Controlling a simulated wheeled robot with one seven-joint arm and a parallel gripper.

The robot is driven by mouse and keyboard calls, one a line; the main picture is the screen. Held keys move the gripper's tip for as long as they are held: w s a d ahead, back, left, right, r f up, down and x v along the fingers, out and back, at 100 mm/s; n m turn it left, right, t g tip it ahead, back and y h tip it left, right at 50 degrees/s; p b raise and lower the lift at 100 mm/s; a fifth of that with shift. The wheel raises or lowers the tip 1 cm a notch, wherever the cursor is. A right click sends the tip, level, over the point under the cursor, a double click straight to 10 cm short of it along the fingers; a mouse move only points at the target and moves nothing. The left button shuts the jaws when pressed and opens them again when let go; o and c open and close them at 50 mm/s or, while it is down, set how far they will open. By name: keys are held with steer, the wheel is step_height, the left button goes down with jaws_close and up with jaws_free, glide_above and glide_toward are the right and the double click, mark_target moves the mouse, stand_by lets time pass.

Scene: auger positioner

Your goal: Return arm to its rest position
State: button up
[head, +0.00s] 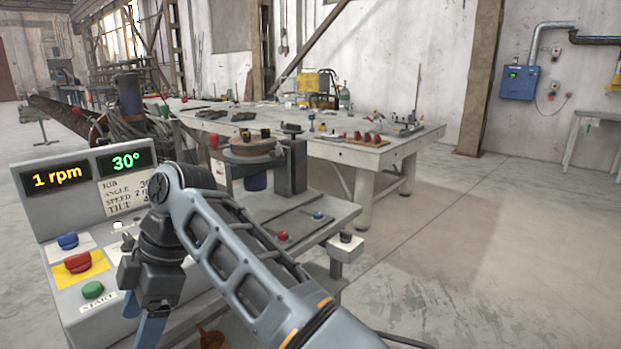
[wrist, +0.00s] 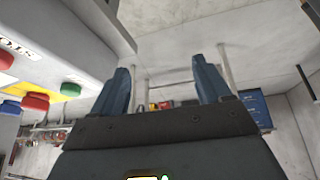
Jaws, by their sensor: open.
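My gripper (head: 150,335) hangs fingers-down in front of the control box (head: 45,205), its lower end partly cut off by the bottom edge of the head view. In the wrist view my gripper (wrist: 161,68) shows two blue fingers spread apart with nothing between them. My grey arm reaches from the lower right across the head view to the box. The box has an orange display (head: 57,179) reading 1 rpm and a green display (head: 124,162) reading 30°. Its blue button (head: 68,241), red button (head: 77,263) and green button (head: 93,290) are left of my gripper.
A positioner with a round table (head: 250,147) stands behind my arm. A small red knob (head: 282,236) and blue knob (head: 318,216) sit on its bench. A long workbench (head: 400,150) with tools is behind. The floor (head: 500,270) at right is clear.

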steer(key=s+d+f+m+t+y, duration=0.2)
steer(key=s+f+m, duration=0.15)
steer(key=f, duration=0.55)
steer(key=s+d+f+m+t+y, duration=0.1)
steer(key=s+d+f+m+y, duration=0.2)
steer(key=f, duration=0.5)
steer(key=s+d+f+m+t+h, duration=0.1)
steer(key=s+d+f+m+t, duration=0.35)
steer(key=d, duration=0.25)
steer(key=s+d+f+m+t, duration=0.3)
steer(key=d+m, duration=0.3)
steer(key=d, duration=0.1)
steer(key=s+d+r+m+t+h+p, duration=0.1)
steer(key=s+d+r+m+t+h, duration=0.15)
steer(key=s+d, duration=0.45)
steer(key=s+d+r+m+t+h, duration=0.2)
steer(key=s+d+m, duration=0.3)
steer(key=d, duration=0.4)
steer(key=s+d+r+t+h, duration=0.1)
steer(key=s+d+r+h, duration=0.1)
steer(key=s+d+r, duration=0.3)
steer(key=s+d+r+m+t+h, duration=0.1)
steer(key=s+d+r+h, duration=0.1)
steer(key=s+d+r, duration=0.4)
step_height(320, 180, up, 5)
steer(key=shift+s+d+r+t+p, duration=0.15)
steer(key=shift+s+t+p, duration=0.2)
steer(key=shift+s, duration=0.4)
steer(key=shift+m, duration=0.25)
